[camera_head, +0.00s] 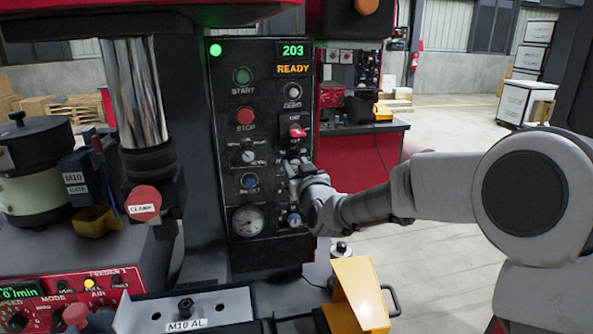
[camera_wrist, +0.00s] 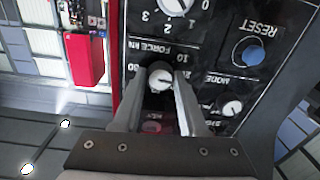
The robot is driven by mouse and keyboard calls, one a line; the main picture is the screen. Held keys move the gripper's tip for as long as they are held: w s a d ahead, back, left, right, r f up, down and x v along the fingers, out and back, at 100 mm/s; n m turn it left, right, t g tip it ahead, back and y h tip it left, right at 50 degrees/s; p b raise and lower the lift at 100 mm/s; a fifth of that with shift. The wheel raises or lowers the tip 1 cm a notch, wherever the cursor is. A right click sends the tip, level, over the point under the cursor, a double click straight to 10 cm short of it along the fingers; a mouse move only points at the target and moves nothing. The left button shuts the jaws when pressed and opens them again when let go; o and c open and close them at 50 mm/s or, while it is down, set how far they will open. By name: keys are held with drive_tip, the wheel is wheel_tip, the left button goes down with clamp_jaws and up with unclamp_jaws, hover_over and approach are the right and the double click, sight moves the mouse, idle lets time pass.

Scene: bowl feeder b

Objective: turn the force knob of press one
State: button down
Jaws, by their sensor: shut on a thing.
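The press control panel (camera_head: 228,150) stands upright at the picture's middle in the head view, showing 203 and READY. My gripper (camera_head: 291,167) reaches it from the right, at the lower right of the panel, and covers the force knob there. In the wrist view the light force knob (camera_wrist: 159,75) sits under the FORCE kN label, with scale numbers around it. My gripper's two fingers also show there (camera_wrist: 159,84), shut on the knob, one on each side. The knob's pointer cannot be made out.
A mode knob (camera_wrist: 231,108) and a blue reset button (camera_wrist: 253,52) sit close beside the force knob. A red stop button (camera_head: 245,117) and a gauge (camera_head: 248,221) are on the panel. A yellow block (camera_head: 359,292) stands below my arm.

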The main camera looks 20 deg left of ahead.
drive_tip(key=m+b, duration=0.3)
drive_tip(key=b, duration=0.2)
drive_tip(key=shift+f+m, duration=0.35)
drive_tip(key=shift+m, duration=0.05)
drive_tip(key=m+b, duration=0.3)
drive_tip(key=shift+r+b, duration=0.15)
drive_tip(key=shift+b, duration=0.25)
drive_tip(key=shift+r+m+b, duration=0.1)
drive_tip(key=shift+m+b, duration=0.2)
drive_tip(key=shift+m, duration=0.2)
drive_tip(key=shift+c, duration=2.2)
unclamp_jaws()
